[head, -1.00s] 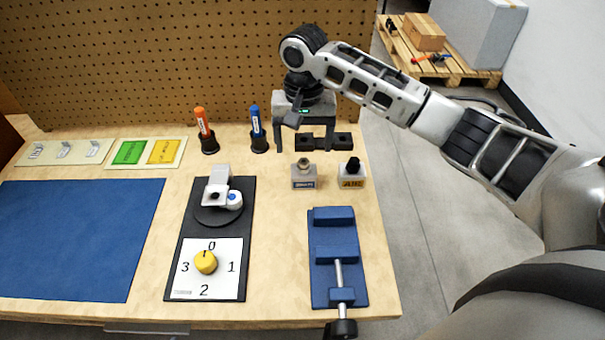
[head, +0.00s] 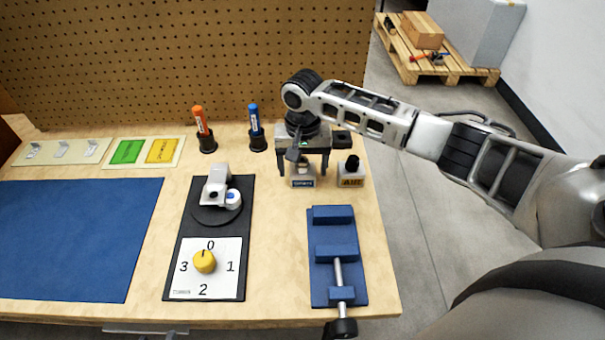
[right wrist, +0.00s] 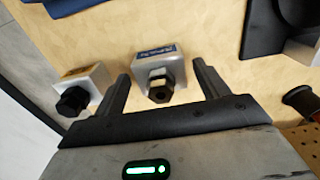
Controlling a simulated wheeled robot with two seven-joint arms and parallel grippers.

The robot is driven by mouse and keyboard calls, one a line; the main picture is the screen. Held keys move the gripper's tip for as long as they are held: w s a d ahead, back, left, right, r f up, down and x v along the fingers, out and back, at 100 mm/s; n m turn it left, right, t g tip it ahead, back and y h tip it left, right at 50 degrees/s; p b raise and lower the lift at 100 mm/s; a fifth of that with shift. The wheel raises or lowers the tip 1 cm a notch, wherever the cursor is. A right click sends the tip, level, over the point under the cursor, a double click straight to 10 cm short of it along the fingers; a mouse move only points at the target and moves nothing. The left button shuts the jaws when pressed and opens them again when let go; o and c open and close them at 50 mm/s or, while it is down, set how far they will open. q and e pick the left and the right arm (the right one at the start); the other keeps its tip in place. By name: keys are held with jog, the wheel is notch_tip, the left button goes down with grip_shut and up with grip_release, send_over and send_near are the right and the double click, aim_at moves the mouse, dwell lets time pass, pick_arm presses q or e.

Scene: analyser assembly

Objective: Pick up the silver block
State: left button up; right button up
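The silver block (head: 302,182) with a blue label and a metallic hex knob stands upright on the table; it also shows in the right wrist view (right wrist: 152,60). My right gripper (head: 302,173) is over it, pointing down, with its fingers open on either side. In the right wrist view my fingertips (right wrist: 163,76) are apart, with the block and its knob between them and visible gaps to both sides. My gripper hides part of the block's top in the head view. My left gripper is not in view.
A similar block with a black knob (head: 351,175) stands close on the right, near one finger. A dark holder (head: 342,138) is behind. A blue clamp (head: 335,233) lies in front, a dial board (head: 240,262) front left. Two markers (head: 254,118) stand behind left.

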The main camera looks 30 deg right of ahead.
jog(key=c, duration=1)
jog(key=shift+r, duration=0.1)
jog(key=shift+r, duration=0.1)
